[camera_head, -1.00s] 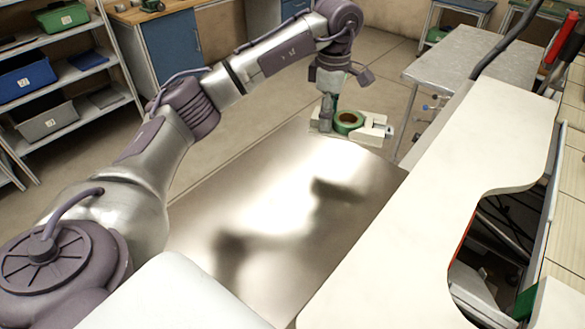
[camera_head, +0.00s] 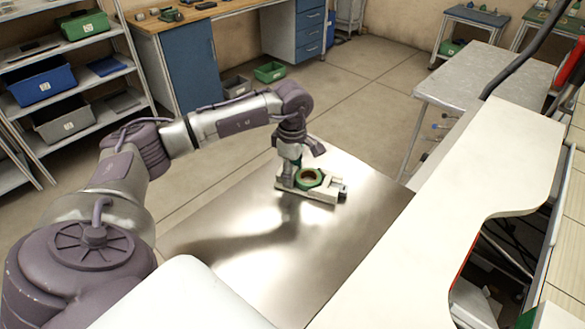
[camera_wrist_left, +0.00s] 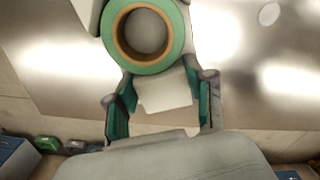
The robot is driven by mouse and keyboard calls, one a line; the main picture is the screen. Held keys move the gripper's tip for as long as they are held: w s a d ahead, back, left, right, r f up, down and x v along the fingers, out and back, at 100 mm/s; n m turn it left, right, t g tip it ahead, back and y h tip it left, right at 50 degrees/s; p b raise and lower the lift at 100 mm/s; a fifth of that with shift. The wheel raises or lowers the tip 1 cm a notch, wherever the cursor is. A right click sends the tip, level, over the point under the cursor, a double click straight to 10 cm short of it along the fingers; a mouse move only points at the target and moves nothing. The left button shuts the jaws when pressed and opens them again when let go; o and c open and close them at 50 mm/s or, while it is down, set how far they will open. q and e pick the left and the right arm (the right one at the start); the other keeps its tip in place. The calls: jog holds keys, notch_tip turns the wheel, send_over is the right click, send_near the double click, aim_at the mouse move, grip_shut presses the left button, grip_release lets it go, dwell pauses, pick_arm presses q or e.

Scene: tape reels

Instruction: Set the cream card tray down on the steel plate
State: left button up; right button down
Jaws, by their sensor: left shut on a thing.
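The cream card tray (camera_head: 325,194) is over the far part of the shiny steel plate (camera_head: 290,272). A green tape reel (camera_head: 318,180) with a brown core lies on the tray. My left gripper (camera_head: 289,180) is shut on the tray's left end. In the left wrist view, my left fingers (camera_wrist_left: 163,98) straddle a cream tab of the tray (camera_wrist_left: 165,88), with the reel (camera_wrist_left: 172,52) just beyond it. The plate (camera_wrist_left: 60,72) shows behind the tray. I cannot tell whether the tray touches the plate. My right gripper is not in view.
A white cut-out worktop (camera_head: 440,200) borders the plate on the right. A grey table (camera_head: 485,75) stands behind it. Shelves with bins (camera_head: 65,122) and a blue-fronted workbench (camera_head: 190,72) stand at the back left. The near plate is clear.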

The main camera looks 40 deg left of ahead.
pick_arm(q)
jog(key=shift+f, duration=0.25)
jog(key=o, duration=1.3)
jog(key=shift+r, duration=0.1)
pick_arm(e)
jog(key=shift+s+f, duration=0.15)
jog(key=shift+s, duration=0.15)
pick_arm(q)
jog(key=shift+r, duration=0.4)
jog(key=shift+r+b, duration=1.55)
jog(key=shift+r, duration=4.2)
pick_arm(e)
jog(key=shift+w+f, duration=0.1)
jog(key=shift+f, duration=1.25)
